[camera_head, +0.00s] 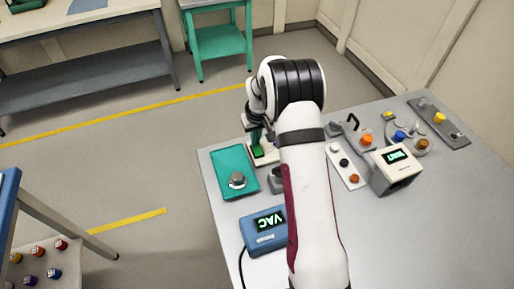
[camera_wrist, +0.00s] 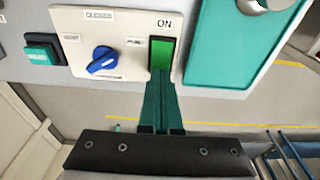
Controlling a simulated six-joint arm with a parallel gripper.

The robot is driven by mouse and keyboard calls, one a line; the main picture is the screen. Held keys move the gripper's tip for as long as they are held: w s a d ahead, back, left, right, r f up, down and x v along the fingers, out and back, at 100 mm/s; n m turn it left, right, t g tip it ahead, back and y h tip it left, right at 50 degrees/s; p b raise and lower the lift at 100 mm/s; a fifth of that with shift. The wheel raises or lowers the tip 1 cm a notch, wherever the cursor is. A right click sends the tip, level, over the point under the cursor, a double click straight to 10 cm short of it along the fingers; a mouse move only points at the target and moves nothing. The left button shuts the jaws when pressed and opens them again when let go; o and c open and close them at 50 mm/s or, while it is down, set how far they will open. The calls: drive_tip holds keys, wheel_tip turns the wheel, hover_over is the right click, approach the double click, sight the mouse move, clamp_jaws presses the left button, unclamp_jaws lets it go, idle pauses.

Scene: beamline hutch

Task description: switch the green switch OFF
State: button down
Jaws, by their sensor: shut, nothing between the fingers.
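The green switch (camera_wrist: 161,54) is a lit green rocker in a dark frame on a cream panel (camera_wrist: 118,18), with "ON" printed beside it. It also shows in the head view (camera_head: 258,152), partly covered by my arm. My gripper (camera_wrist: 160,80) is shut and empty, with its green fingers pointing at the switch. The fingertips are at the lower edge of the switch in the wrist view; I cannot tell whether they touch it. In the head view my gripper (camera_head: 256,141) is just above the switch.
A blue rotary knob (camera_wrist: 102,60) and a teal button (camera_wrist: 42,54) are left of the switch in the wrist view. A teal plate (camera_head: 222,157) with a metal knob lies beside the panel. A blue VAC box (camera_head: 264,238) and a cream display box (camera_head: 397,170) stand on the grey table.

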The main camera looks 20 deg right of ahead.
drive_tip(key=shift+f, duration=0.3)
wheel_tip(320, 180, up, 7)
drive_tip(key=shift+f, duration=0.15)
idle(0.6)
drive_tip(key=s+a+r+m, duration=0.2)
drive_tip(key=s+a+r, duration=0.4)
drive_tip(key=s+r, duration=0.65)
drive_tip(key=s+a+m+g+y, duration=0.1)
drive_tip(key=s+a, duration=0.2)
drive_tip(key=s, duration=0.9)
drive_tip(key=s+a+m+g, duration=0.1)
drive_tip(key=s+a+m, duration=0.1)
drive_tip(key=s, duration=0.9)
drive_tip(key=shift+s+a+f+m+y, duration=0.3)
drive_tip(key=shift+s+a+y, duration=0.1)
drive_tip(key=shift+a, duration=0.1)
